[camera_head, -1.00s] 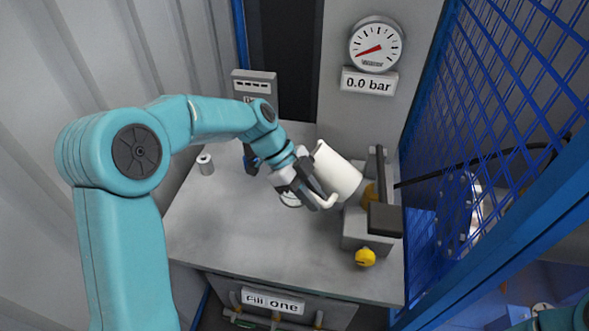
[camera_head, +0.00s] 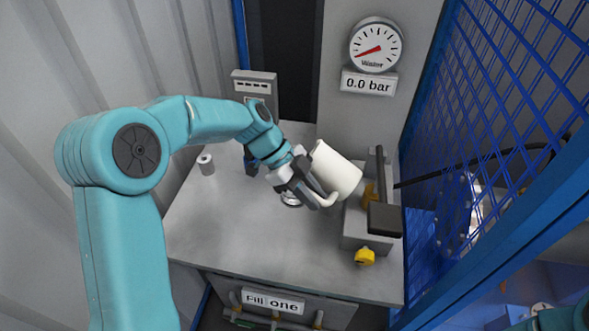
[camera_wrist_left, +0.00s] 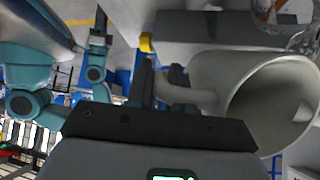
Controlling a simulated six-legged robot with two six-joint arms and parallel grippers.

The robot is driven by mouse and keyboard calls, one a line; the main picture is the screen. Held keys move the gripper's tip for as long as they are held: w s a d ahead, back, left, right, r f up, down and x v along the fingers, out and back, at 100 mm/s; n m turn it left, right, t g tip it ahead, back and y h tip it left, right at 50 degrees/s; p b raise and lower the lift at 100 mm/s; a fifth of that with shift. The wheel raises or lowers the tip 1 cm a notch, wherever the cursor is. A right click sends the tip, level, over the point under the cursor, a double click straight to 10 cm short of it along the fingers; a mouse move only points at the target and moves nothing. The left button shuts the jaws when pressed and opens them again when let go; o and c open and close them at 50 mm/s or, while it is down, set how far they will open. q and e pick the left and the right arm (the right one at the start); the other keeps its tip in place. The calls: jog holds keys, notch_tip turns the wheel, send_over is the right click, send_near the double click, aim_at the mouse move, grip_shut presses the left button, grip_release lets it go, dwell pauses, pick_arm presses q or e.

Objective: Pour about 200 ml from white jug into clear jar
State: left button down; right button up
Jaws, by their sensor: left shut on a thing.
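My left gripper (camera_head: 306,190) is shut on the handle of the white jug (camera_head: 336,171) and holds it tilted above the grey bench, beside the grey block at the right. In the left wrist view the jug (camera_wrist_left: 213,72) shows its open mouth facing the right of the picture; no liquid is visible inside. A small round, shiny thing (camera_head: 290,200) shows below the gripper, mostly hidden; it may be the clear jar, but I cannot tell. A clear glass-like thing also shows at the top right of the left wrist view (camera_wrist_left: 303,40). My right gripper is out of view.
The grey block with a dark lever (camera_head: 384,217) and a yellow knob (camera_head: 365,257) stands at the bench's right. A small white cylinder (camera_head: 206,164) stands at the left. Blue mesh (camera_head: 500,100) bounds the right side. The bench's front left (camera_head: 225,235) is clear.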

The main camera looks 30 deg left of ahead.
pick_arm(q)
jog(key=shift+a+r+h+p, duration=0.15)
jog(key=shift+r+h+p, duration=0.25)
jog(key=shift+h, duration=0.3)
dwell(1.2)
jog(key=shift+a+b, duration=0.1)
jog(key=shift+b, duration=0.25)
jog(key=shift+a+f+h+b, duration=0.2)
jog(key=shift+a+h+b, duration=0.15)
jog(key=shift+h+b, duration=0.45)
